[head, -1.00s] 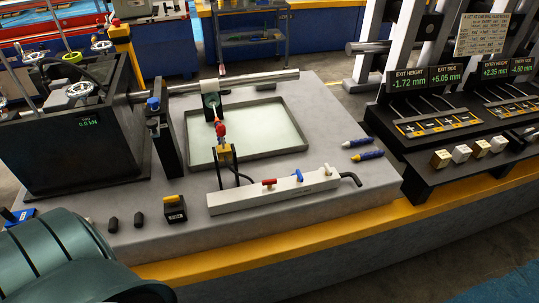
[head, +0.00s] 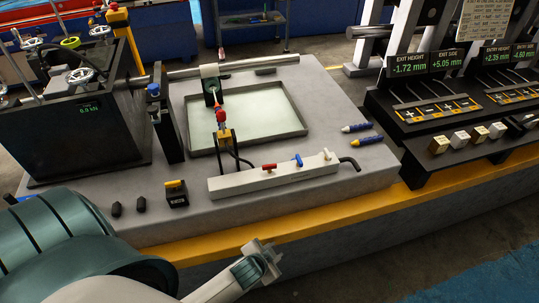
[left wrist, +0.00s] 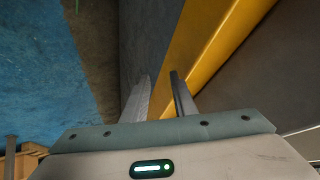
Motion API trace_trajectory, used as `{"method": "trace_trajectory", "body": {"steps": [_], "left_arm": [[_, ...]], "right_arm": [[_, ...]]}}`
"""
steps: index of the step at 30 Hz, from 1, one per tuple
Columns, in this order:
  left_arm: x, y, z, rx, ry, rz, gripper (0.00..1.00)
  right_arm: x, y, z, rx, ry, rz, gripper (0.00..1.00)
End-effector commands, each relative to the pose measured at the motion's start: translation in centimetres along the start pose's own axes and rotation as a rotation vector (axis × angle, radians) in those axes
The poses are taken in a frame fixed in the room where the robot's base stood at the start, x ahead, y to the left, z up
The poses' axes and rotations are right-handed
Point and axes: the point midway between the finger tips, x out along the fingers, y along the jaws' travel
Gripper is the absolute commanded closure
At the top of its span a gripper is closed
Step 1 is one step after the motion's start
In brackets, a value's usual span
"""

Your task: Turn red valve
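The red valve (head: 269,167) is a small red handle on top of a white manifold block (head: 275,178) at the front of the grey bench. A blue handle (head: 297,160) and a white handle (head: 326,154) stand to its right on the same block. My left gripper (head: 266,254) is in front of the bench's yellow edge, below and apart from the red valve. In the left wrist view my left gripper (left wrist: 158,95) has its two fingers apart with nothing between them. My right gripper is not in view.
A yellow edge strip (head: 240,243) runs along the bench front. A small black box with a yellow top (head: 176,195) stands left of the manifold. Blue crayon-like sticks (head: 366,141) lie to the right. A shallow tray (head: 262,122) lies behind.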

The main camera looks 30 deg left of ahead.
Motion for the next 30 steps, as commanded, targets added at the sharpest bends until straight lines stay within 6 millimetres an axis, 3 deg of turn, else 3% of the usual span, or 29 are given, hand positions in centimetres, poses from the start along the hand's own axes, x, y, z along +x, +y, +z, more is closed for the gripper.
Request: {"method": "trace_trajectory", "body": {"steps": [5,11,17,18,21,25,30], "left_arm": [[0.2,-3.8,-8.6,0.144,0.226,-0.096,0.75],[-1.9,-6.8,-20.1,0.375,0.545,-0.211,0.75],[-7.3,-7.1,-31.8,0.708,0.920,-0.319,0.75],[-8.9,-6.6,-34.1,0.802,1.009,-0.339,0.75],[-12.6,-4.7,-38.2,1.054,1.220,-0.370,0.75],[-16.1,-1.6,-40.1,1.416,1.444,-0.366,0.75],[-17.3,0.6,-37.9,1.938,1.622,-0.264,0.75]], "right_arm": [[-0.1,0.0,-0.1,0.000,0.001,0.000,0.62],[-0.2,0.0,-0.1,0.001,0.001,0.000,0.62],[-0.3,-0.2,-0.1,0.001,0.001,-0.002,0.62],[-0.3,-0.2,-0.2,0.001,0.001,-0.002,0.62],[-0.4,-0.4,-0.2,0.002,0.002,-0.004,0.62],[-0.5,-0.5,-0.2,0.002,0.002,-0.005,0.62],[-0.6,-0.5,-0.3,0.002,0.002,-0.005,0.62]]}}
